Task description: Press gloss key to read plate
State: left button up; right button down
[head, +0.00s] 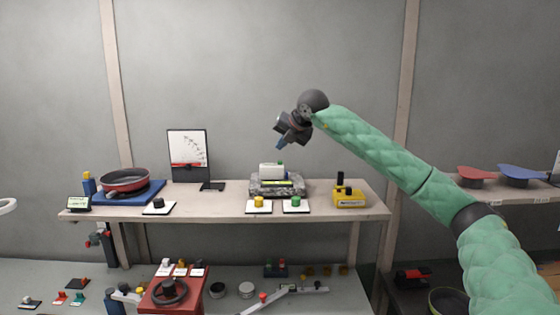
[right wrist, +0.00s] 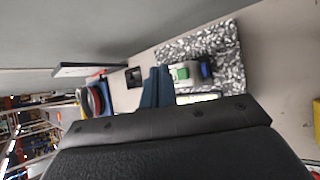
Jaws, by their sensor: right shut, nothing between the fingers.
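A white gloss meter (head: 271,171) with a small green key (head: 280,163) stands on a speckled stone plate (head: 262,190) on the shelf. In the right wrist view the green key (right wrist: 182,73) shows beside the fingers, with the speckled plate (right wrist: 228,60) around the meter. A lit yellow-green display (head: 276,183) is on the meter's front side. My right gripper (head: 281,146) is shut and empty, tilted downward above the meter and apart from it. My left gripper is not in view.
On the shelf (head: 225,205) stand a red pan (head: 125,180) on a blue base, a chart stand (head: 188,150), a yellow-button pad (head: 258,203), a green-button pad (head: 295,203) and a yellow box (head: 349,197). The air around my gripper is clear.

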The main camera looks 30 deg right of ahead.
jog(key=shift+r+p, duration=0.4)
jog(key=shift+r, duration=1)
